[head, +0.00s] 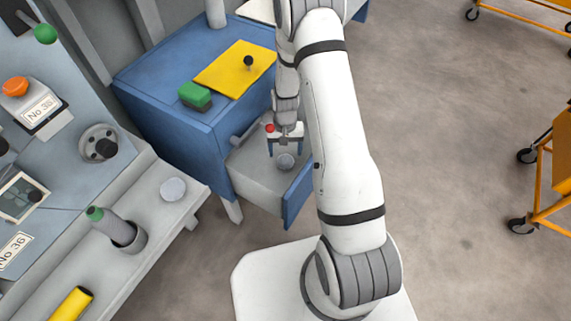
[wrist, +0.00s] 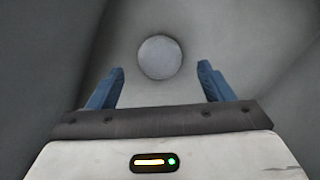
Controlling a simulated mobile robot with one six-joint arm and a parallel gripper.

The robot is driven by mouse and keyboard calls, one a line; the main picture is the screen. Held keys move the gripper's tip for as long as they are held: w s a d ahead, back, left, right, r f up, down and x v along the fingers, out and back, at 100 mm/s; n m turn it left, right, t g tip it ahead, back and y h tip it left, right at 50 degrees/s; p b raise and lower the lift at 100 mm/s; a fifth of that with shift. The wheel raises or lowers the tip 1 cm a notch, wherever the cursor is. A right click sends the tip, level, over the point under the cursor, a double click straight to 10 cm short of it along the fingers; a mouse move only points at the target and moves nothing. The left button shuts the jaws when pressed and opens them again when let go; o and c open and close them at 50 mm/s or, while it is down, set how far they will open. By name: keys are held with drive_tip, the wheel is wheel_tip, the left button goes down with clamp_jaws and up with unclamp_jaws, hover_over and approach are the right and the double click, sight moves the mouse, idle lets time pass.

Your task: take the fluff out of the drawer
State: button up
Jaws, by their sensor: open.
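The fluff (head: 285,161) is a small round grey-white ball inside the open drawer (head: 297,196) of the blue cabinet. In the wrist view the fluff (wrist: 160,57) lies on the pale drawer floor, a little beyond my fingertips and roughly centred between them. My gripper (head: 285,150) is above the drawer, pointing down into it, just behind the fluff in the head view. In the wrist view its blue fingers (wrist: 160,72) are apart with nothing between them. My arm hides part of the drawer's right side.
The blue cabinet (head: 165,100) carries a yellow sheet (head: 228,72), a green block (head: 195,96) and a black knob. A grey machine ledge (head: 150,215) with a pale round disc (head: 172,189) and a bottle in a cup stands at left. Orange carts are at right; the floor between is clear.

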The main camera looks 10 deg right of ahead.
sight(286, 159)
wheel_tip(286, 159, down, 5)
drive_tip(key=b, duration=0.2)
drive_tip(key=shift+s+f+b, duration=0.15)
drive_tip(key=shift+f+b, duration=0.05)
drive_tip(key=shift+b, duration=0.15)
drive_tip(key=c, duration=1)
drive_tip(key=shift+r, duration=0.15)
